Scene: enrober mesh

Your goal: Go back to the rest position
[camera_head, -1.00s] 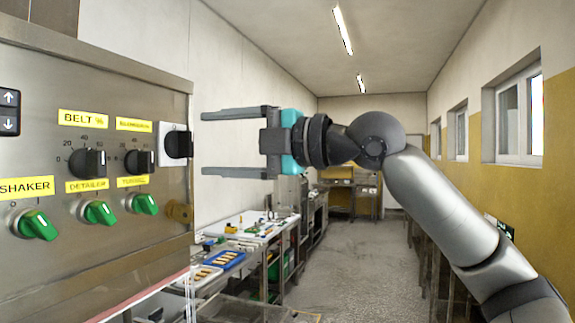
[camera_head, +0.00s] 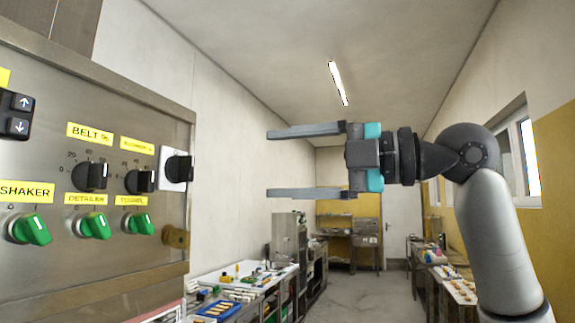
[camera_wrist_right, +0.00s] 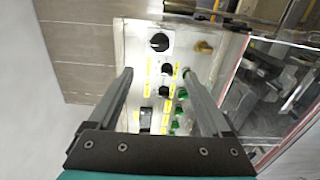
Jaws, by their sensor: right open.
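My right gripper (camera_head: 305,162) is in the middle of the head view, fingers pointing left toward the control panel (camera_head: 110,250). Its fingers are wide apart with nothing between them. A clear gap separates its fingertips from the panel. In the right wrist view the gripper (camera_wrist_right: 158,75) is also open, with the panel's knobs and yellow labels beyond its fingers. My left gripper does not show.
The panel carries black knobs (camera_head: 91,177), green switches (camera_head: 92,226) and a black rotary knob (camera_head: 179,169) on a light plate. A worktable (camera_head: 245,272) with trays stands behind it. Another table (camera_head: 455,285) stands at the right. The aisle floor (camera_head: 360,292) between them is open.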

